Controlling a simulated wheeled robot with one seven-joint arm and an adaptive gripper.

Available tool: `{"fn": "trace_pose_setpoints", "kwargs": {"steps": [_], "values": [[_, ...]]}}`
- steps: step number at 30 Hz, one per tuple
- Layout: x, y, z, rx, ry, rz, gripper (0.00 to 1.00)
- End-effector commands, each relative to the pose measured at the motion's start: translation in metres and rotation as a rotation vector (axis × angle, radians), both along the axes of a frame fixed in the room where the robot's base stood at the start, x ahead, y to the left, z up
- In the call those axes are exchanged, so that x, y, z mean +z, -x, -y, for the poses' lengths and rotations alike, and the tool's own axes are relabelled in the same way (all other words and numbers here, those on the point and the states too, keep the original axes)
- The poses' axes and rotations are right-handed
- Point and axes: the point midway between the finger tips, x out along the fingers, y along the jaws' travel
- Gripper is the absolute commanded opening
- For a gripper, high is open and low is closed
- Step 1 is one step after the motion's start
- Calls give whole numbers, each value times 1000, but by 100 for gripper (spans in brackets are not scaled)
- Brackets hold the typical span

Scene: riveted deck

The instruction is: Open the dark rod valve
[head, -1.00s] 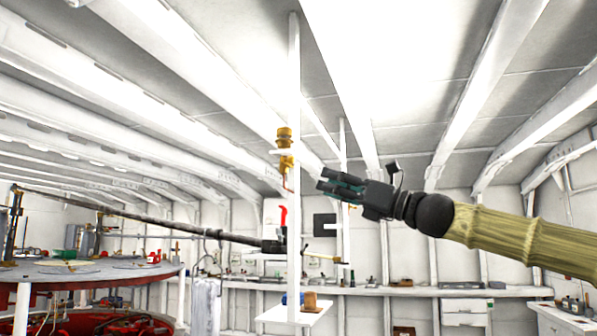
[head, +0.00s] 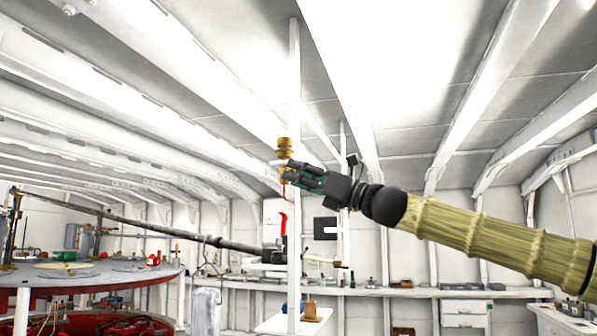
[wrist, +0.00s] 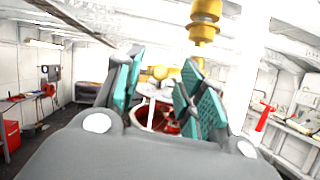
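A long dark rod (head: 130,218) runs from the upper left down to a dark fitting (head: 272,256) beside a thin white post. A red lever (head: 284,224) stands upright there. My gripper (head: 285,173) is above the red lever, close to a brass fitting (head: 284,148) on the post. In the wrist view my gripper (wrist: 160,82) is open, its teal-padded fingers apart with nothing held between them. The brass fitting also shows above the fingers in the wrist view (wrist: 204,22). A red handle-like piece (wrist: 265,117) shows at the right; I cannot tell whether it is the same lever.
The white post (head: 294,90) stands right by my gripper. A small white shelf (head: 300,322) sits below it. A round red-rimmed table (head: 90,280) is at the left, and a long bench (head: 380,291) lines the back wall.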

Motion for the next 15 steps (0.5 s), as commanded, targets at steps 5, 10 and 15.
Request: {"fn": "trace_pose_setpoints", "kwargs": {"steps": [5, 10, 15], "values": [[1, -1, -3, 0, 0, 0, 39], [1, -1, -3, 0, 0, 0, 39], [1, -1, -3, 0, 0, 0, 10]]}}
